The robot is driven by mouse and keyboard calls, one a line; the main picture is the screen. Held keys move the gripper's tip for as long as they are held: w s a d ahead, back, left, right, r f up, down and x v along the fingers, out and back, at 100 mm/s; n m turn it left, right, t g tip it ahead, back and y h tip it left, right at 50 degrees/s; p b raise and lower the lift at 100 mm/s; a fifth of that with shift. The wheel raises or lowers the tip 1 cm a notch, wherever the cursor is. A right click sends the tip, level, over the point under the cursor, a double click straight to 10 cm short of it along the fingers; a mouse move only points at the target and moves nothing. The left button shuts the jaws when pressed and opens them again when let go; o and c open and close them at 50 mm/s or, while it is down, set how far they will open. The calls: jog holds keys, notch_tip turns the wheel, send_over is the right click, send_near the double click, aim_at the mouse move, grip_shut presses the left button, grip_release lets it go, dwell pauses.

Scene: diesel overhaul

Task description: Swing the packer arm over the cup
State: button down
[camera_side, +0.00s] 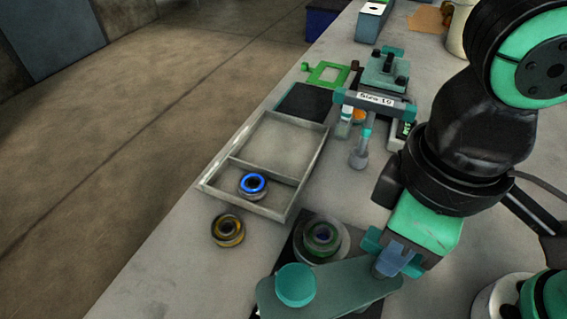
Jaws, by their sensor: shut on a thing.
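The packer arm (335,288) is a grey-green flat bar at the bottom of the side view, with a teal round pad (295,285) at its left end. The cup (342,245) is a grey round holder on a dark base, with a dark and green ring in it. The pad is in front of the cup and to its left, not over it. My gripper (393,256) is shut on the blue-grey handle (390,264) at the right end of the packer arm. The fingers hide part of the handle.
A metal tray (233,153) with two compartments holds a blue-ringed bearing (253,185). A yellow-ringed bearing (228,230) lies on the bench left of the cup. A stand labelled "Slew 10" (376,99) and green fixtures are farther back. The bench front left is clear.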

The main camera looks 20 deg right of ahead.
jog(key=m, duration=0.3)
jog(key=shift+m, duration=0.3)
jog(key=m, duration=0.4)
jog(key=shift+m, duration=0.3)
jog(key=m, duration=0.3)
jog(key=shift+m, duration=0.7)
